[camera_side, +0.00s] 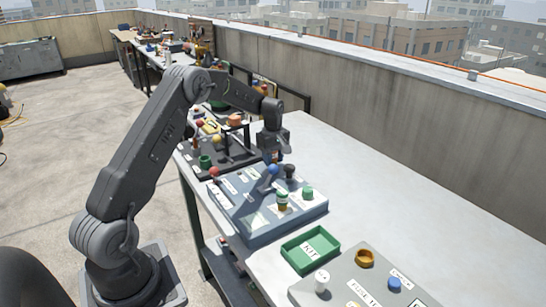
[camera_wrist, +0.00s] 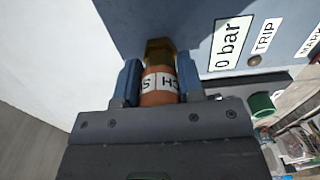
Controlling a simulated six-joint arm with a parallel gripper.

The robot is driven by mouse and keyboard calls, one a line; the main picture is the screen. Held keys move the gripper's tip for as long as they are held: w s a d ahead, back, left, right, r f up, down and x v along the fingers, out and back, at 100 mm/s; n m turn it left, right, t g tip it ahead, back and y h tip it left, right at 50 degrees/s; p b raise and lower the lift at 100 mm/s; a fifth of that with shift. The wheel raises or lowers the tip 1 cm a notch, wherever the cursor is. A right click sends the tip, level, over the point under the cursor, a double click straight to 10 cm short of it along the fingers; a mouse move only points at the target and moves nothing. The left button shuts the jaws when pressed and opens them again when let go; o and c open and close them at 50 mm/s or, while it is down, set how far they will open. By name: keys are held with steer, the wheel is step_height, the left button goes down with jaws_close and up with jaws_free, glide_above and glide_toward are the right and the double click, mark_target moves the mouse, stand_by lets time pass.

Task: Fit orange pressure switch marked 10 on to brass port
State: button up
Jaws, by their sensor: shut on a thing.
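The orange pressure switch (camera_wrist: 158,92), with a white band of dark lettering, is between the blue fingers of my gripper (camera_wrist: 160,88) in the wrist view. The gripper is shut on it. A brass hex part (camera_wrist: 158,52) shows at the switch's far end, against the blue-grey panel (camera_wrist: 200,22). I cannot tell whether this is the port or the switch's own fitting, nor whether the switch is seated. In the side view my gripper (camera_side: 272,165) points down over the back part of the panel block (camera_side: 245,210). The switch cannot be made out there, and the number 10 is not readable.
A green kit tray (camera_side: 289,258) lies in front. The bench (camera_side: 400,200) is clear to the right.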

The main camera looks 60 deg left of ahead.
steer(key=shift+f, duration=0.1)
steer(key=o, duration=1.1)
steer(key=shift+c, duration=0.2)
step_height(320, 180, up, 14)
steer(key=s+d+r+m+t, duration=0.1)
steer(key=s+d+r+m, duration=0.35)
steer(key=d, duration=0.35)
steer(key=s+d+r+m+t, duration=0.1)
steer(key=s+d+r+m, duration=0.4)
steer(key=d, duration=0.4)
steer(key=s+d+f+m+t, duration=0.1)
steer(key=s+d+m, duration=0.3)
steer(key=s, duration=0.6)
steer(key=s+d+f+m+t, duration=0.2)
steer(key=s+d+m, duration=0.2)
steer(key=s, duration=0.6)
steer(key=shift+d+f+t, duration=0.2)
steer(key=shift+d+t, duration=0.1)
steer(key=shift+d, duration=0.9)
